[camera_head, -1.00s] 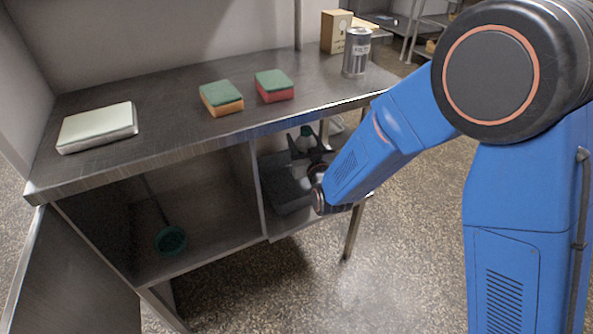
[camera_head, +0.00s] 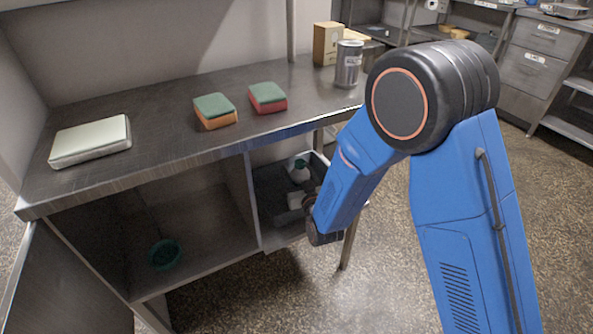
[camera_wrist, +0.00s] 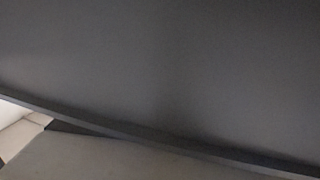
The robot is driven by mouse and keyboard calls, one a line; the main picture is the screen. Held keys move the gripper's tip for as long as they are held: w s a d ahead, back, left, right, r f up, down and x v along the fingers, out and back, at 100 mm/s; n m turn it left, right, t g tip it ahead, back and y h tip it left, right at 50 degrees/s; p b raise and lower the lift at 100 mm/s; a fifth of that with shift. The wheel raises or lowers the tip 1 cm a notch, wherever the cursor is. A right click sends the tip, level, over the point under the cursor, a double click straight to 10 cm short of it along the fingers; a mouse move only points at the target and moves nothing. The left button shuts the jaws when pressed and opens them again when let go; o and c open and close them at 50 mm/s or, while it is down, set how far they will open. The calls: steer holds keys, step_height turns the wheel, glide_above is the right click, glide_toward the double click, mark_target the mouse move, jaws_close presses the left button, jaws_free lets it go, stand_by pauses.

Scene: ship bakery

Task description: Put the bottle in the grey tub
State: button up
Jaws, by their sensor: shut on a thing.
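The white bottle (camera_head: 298,174) with a teal top shows in the head view, in the right compartment under the counter, within the outline of the grey tub (camera_head: 268,190). My gripper (camera_head: 303,190) is small and dark there, partly hidden behind my arm. It is shut on the bottle, a dark part crossing the bottle's middle. I cannot tell whether the bottle touches the tub's floor. The wrist view is filled by a dark grey surface very close up, with a paler band below; the bottle is not recognisable there.
The counter (camera_head: 165,135) above carries a scale (camera_head: 90,140), two sponges (camera_head: 215,110), a can (camera_head: 348,63) and a box (camera_head: 328,43). A divider (camera_head: 254,200) separates the left compartment, which holds a teal round item (camera_head: 165,254). Floor in front is clear.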

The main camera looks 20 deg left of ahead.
steer(key=o, duration=1.6)
steer(key=v, duration=1.2)
steer(key=shift+d, duration=0.1)
